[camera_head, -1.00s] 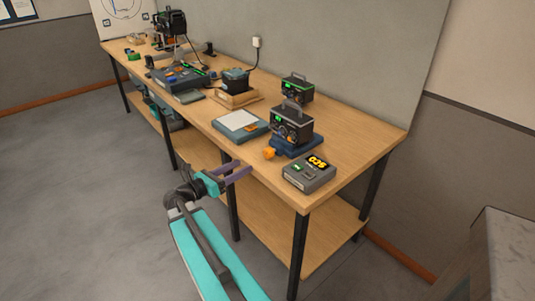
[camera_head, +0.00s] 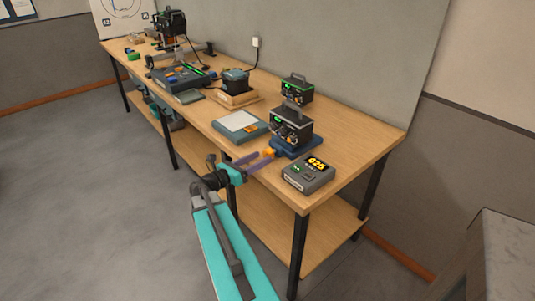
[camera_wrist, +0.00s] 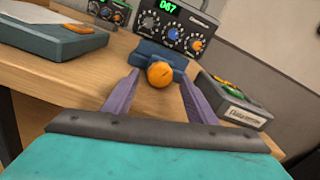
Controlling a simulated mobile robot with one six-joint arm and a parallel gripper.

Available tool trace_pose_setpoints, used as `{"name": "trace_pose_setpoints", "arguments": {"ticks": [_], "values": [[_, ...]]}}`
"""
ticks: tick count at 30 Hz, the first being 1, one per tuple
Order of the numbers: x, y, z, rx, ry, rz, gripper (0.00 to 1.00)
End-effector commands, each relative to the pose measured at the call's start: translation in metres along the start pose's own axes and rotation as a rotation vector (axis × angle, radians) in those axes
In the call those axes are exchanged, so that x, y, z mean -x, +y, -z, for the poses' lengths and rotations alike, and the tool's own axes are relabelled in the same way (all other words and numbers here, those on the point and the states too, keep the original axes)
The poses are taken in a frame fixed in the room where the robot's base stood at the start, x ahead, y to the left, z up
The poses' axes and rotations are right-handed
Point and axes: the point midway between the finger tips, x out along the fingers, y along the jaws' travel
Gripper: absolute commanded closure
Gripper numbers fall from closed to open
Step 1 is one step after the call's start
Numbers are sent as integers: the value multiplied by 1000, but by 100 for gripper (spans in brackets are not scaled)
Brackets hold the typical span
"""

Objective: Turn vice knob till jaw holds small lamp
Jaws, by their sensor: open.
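The vice knob is an orange ball (camera_wrist: 160,74) on the front of a blue vice (camera_wrist: 150,52). The vice is on the wooden bench, and in the head view the knob (camera_head: 269,153) is at its front left. My gripper (camera_wrist: 155,88) is open. In the wrist view its two purple fingers lie left and right of the knob; I cannot tell whether either touches it. In the head view my gripper (camera_head: 258,160) reaches the knob from the bench's front edge. A dark device with dials (camera_head: 291,128) sits at the vice. I cannot make out the small lamp.
A blue-grey pad with a white sheet (camera_head: 240,124) lies to the left. A second dark device (camera_head: 294,89) stands behind. The bench's right end (camera_head: 355,165) is clear.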

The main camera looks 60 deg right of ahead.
Motion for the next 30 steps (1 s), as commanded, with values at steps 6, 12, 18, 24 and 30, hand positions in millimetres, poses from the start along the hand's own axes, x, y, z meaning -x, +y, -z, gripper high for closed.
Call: {"name": "trace_pose_setpoints", "arguments": {"ticks": [6, 12, 18, 24, 30], "values": [[-29, 0, -1, 0, 0, 2, 48], [-44, 0, -1, 0, -1, 1, 48], [-48, 0, 0, -1, -1, 0, 48], [-48, 0, 0, 0, 0, 0, 48], [-48, 0, 0, 0, 0, 0, 82]]}}
